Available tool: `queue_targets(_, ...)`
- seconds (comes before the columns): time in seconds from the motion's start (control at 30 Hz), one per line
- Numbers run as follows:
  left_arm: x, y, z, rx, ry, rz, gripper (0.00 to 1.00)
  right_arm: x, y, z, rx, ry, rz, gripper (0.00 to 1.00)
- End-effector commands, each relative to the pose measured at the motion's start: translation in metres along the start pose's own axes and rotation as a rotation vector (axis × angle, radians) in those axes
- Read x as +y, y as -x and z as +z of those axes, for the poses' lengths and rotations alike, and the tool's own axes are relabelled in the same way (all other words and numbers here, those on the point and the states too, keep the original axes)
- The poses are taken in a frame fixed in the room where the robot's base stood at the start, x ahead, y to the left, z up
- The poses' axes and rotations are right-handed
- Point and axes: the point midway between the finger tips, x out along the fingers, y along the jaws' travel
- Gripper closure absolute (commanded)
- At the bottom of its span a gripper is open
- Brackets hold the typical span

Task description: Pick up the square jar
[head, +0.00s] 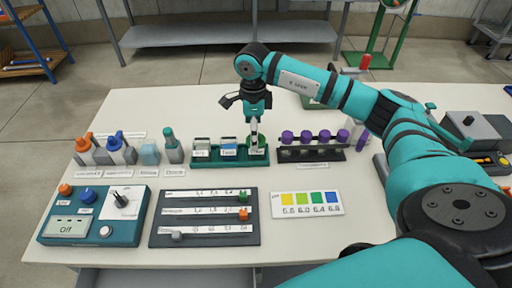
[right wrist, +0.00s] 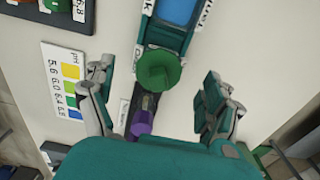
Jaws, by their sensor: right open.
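A pale blue, square-looking jar or block (head: 149,154) stands on the left of the table, beside a teal bottle (head: 173,147). A green tray (head: 230,163) at the middle holds a row of containers. One is blue (head: 228,146) and looks square in the right wrist view (right wrist: 181,10). A green round-topped item (right wrist: 159,71) is at the tray's right end. I cannot tell which one is the square jar. My right gripper (head: 254,122) points down over the green item. In the right wrist view it (right wrist: 157,80) is open, its fingers apart on either side of that item.
A dark rack with several purple-capped vials (head: 305,136) stands close right of the tray. Orange- and blue-handled bottles (head: 116,148) stand at the left. A control box (head: 95,220), a slider board (head: 204,218) and a pH colour card (head: 306,204) lie in front.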

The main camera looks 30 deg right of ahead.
Motion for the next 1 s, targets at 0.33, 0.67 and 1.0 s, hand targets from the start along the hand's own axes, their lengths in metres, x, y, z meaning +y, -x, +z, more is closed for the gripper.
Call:
queue_targets(0.33, 0.001, 0.009, 0.007, -0.013, 0.0, 0.001, 0.6, 0.001, -0.03, -0.002, 0.002, 0.0, 0.003, 0.14)
queue_targets(0.67, 0.001, 0.016, 0.006, -0.012, -0.001, 0.002, 0.6, 0.0, -0.067, -0.003, 0.0, 0.0, 0.0, 0.14)
queue_targets(1.0, 0.001, 0.015, 0.005, -0.011, -0.001, 0.002, 0.6, 0.0, -0.067, -0.003, -0.001, 0.0, -0.001, 0.33)
